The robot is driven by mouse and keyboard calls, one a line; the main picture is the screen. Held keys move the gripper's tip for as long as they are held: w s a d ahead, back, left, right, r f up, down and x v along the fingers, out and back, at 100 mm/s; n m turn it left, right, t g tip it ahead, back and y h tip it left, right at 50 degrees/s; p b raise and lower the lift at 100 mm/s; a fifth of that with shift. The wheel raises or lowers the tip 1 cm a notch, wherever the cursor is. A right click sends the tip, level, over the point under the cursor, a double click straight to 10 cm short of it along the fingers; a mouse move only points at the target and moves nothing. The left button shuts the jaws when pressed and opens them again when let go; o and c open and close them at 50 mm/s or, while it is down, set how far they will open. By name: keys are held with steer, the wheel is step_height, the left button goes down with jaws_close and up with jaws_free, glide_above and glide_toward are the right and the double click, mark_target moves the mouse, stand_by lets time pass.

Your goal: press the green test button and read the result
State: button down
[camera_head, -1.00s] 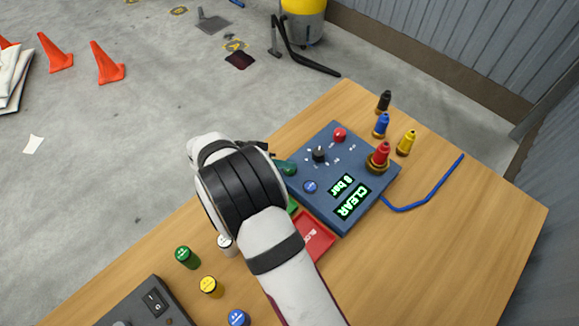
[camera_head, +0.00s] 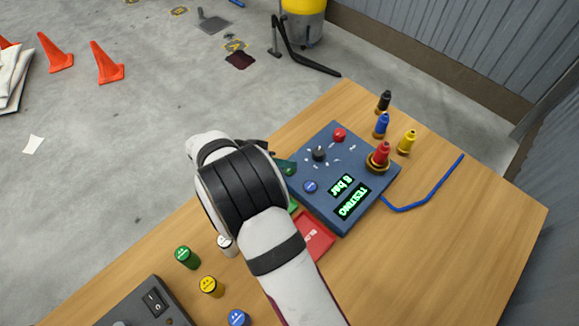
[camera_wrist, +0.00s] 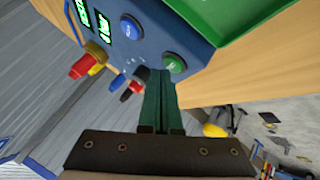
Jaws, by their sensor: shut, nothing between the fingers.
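The blue tester box (camera_head: 340,210) sits on the wooden table. Its lit green display (camera_head: 350,197) reads TESTING with a pressure line that looks like 8 bar. The green test button (camera_wrist: 175,63) shows in the wrist view near the box's edge, at the tips of my gripper (camera_wrist: 160,74). The dark green fingers are shut and empty; whether they touch the button I cannot tell. In the head view my gripper (camera_head: 286,168) is at the box's left edge, largely hidden by my wrist, and the button cannot be made out.
The box also has a blue button (camera_head: 310,187), a black knob (camera_head: 319,153) and a red button (camera_head: 339,135). Red, yellow, blue and black nozzle-like pieces stand at the right. A red tray (camera_head: 316,238) and a green tray (camera_wrist: 240,18) lie beside the box. A blue hose (camera_head: 430,195) lies right.

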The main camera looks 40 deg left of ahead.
mark_target(286, 171)
steer(key=shift+r, duration=0.3)
steer(key=shift+r, duration=0.1)
steer(key=shift+r, duration=2.45)
